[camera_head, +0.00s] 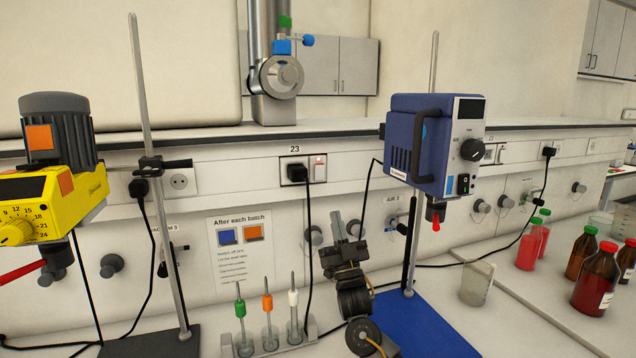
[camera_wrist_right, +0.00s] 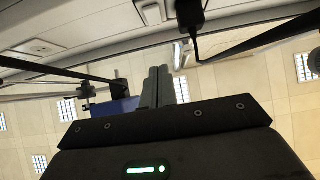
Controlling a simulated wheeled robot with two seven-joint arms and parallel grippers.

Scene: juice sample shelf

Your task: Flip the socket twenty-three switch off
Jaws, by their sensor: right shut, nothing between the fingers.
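The socket labelled 23 (camera_head: 295,172) sits on the white wall channel, with a black plug in it and its cable hanging down. Its white rocker switch (camera_head: 319,168) is right of the plug and has a small reddish mark near its top. Its on or off position is too small to tell. My right gripper (camera_head: 337,222) is shut and empty, below and slightly right of the switch, apart from it. In the right wrist view the shut fingers (camera_wrist_right: 158,85) point toward a black plug (camera_wrist_right: 190,18) and a white rocker (camera_wrist_right: 152,12) near the top edge. My left gripper is not in view.
A blue overhead stirrer (camera_head: 420,145) on a stand is right of the socket; a yellow stirrer (camera_head: 60,175) is at left. A rack of capped tools (camera_head: 268,340) stands below. Black cables hang beside my gripper. Bottles (camera_head: 597,280) stand at far right.

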